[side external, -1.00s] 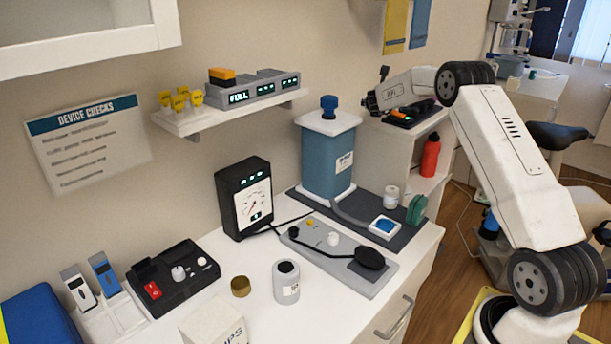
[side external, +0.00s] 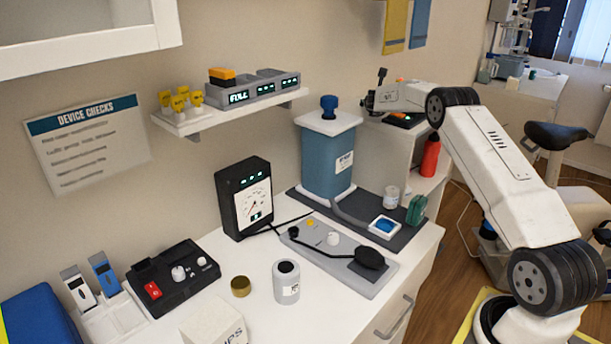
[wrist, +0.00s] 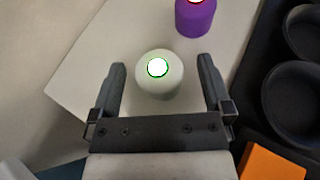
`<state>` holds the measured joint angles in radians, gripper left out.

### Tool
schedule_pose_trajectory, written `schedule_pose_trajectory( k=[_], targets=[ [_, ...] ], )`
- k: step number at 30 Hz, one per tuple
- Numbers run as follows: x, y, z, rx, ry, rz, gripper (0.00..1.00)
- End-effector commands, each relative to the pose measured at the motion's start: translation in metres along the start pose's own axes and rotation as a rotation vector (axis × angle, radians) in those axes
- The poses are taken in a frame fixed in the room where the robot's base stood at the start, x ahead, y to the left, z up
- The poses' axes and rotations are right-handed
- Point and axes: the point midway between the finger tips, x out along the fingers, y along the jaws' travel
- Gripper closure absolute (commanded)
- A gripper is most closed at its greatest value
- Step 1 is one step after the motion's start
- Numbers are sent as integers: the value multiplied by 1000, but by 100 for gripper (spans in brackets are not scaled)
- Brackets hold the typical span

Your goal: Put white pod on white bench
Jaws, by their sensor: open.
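The white pod (wrist: 172,87), a rounded body with a bright green-ringed light on top, stands on a pale surface in the wrist view. My gripper (wrist: 161,66) is open, with one finger on each side of the pod; I cannot tell whether either touches it. In the side view my gripper (side external: 367,104) is over the pale cabinet behind the blue tank, and I cannot make out the pod there. The white bench (side external: 335,308) is the worktop at the front, carrying several devices.
A purple pod (wrist: 196,18) stands beyond the white pod. A black tray with round wells (wrist: 256,100) and an orange block (wrist: 270,163) lie to the right. In the side view, the blue tank (side external: 328,160) and black meter (side external: 243,200) rise from the bench.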

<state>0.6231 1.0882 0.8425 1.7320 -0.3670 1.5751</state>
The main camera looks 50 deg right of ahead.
Motion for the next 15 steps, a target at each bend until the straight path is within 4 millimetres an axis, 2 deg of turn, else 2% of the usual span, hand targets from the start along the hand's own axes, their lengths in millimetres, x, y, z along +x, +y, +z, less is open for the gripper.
schedule_pose_trajectory(
  k=[15],
  targets=[
    [7,0,0,0,0,1,0]
  ],
)
